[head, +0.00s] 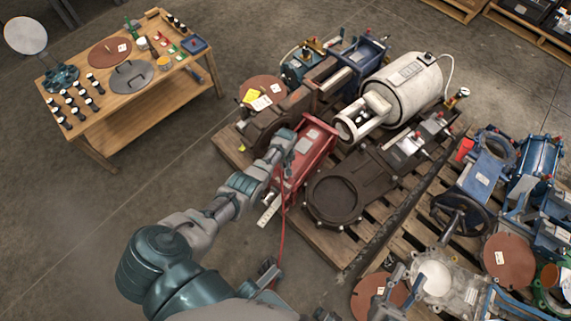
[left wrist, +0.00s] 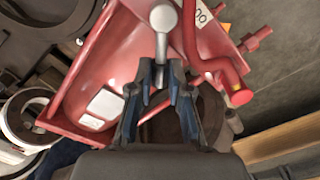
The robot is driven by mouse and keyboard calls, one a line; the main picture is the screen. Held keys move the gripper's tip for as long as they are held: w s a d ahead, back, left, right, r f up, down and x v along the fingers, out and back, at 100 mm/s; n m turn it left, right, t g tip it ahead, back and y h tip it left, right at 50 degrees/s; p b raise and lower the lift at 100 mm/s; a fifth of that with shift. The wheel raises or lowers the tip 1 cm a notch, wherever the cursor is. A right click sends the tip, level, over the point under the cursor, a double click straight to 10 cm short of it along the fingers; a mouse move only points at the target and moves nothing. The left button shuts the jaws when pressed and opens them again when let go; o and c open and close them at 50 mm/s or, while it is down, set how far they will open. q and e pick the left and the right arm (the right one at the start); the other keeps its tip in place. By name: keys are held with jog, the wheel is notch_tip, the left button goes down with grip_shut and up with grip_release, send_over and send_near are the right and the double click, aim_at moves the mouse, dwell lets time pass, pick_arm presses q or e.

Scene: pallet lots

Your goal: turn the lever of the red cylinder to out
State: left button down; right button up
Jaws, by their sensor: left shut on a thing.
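The red cylinder (head: 311,150) lies on a wooden pallet in the middle of the head view; its red body (left wrist: 105,75) fills much of the left wrist view. Its lever is a pale rod with a round grey knob (left wrist: 163,18). My left gripper (head: 284,143) is at the cylinder's near left end. In the left wrist view its two fingers (left wrist: 160,88) are closed around the lever's rod, with the knob beyond the fingertips. Any markings for the lever's positions cannot be read. My right gripper cannot be made out clearly among the parts at the bottom of the head view.
A white tank (head: 403,88) and a dark round-flanged housing (head: 334,198) crowd the cylinder on the pallet. A wooden bench (head: 127,113) stands far left; the floor between is clear.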

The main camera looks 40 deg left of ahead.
pick_arm(q)
jog(key=c, duration=1.1)
grip_release()
jog(key=shift+w+r, duration=0.15)
notch_tip(320, 180, up, 12)
